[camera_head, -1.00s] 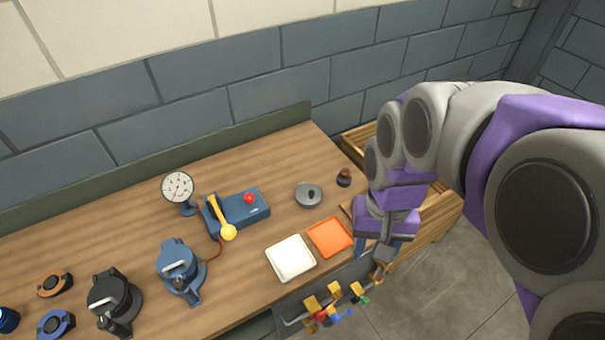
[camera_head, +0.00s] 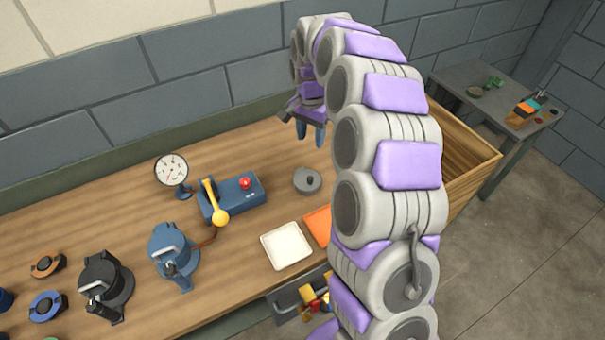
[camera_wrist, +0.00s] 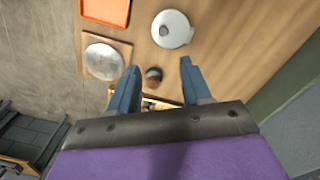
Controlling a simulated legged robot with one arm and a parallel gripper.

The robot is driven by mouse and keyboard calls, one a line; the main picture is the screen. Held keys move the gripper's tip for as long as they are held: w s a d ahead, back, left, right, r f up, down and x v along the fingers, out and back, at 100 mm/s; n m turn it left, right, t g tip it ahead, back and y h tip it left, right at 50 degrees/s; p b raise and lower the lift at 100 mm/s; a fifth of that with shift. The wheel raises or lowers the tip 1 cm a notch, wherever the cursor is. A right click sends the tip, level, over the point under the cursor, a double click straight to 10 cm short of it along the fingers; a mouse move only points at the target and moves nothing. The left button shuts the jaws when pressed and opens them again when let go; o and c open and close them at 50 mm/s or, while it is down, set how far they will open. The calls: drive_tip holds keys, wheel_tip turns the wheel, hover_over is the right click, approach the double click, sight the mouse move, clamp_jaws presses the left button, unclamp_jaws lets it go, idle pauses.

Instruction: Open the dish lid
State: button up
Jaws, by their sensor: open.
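The dish is a small round grey pot with a flat lid and a dark knob (camera_head: 307,181), standing on the bench right of the blue box. The lid appears seated on it. It also shows at the top of the wrist view (camera_wrist: 172,28), beyond my fingertips. My gripper (camera_head: 311,134) is above the back of the bench, behind the dish in the head view, pointing down. In the wrist view its two blue fingers (camera_wrist: 160,66) are apart and empty. A small dark brown knobbed object (camera_wrist: 153,76) shows between them, below.
An orange tray (camera_head: 317,224) and a white tray (camera_head: 286,246) lie in front of the dish. A blue box with a yellow lever (camera_head: 238,196) stands left. A round metal disc (camera_wrist: 103,58) lies on a wooden board. A wooden crate (camera_head: 466,155) is right of the bench.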

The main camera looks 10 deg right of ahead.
sight(310, 177)
drive_tip(key=f+b, duration=0.1)
drive_tip(key=f, duration=0.5)
drive_tip(key=f+b, duration=0.1)
drive_tip(key=f, duration=0.5)
drive_tip(key=f+b, duration=0.1)
drive_tip(key=f, duration=0.5)
drive_tip(key=shift+w, duration=0.25)
clamp_jaws()
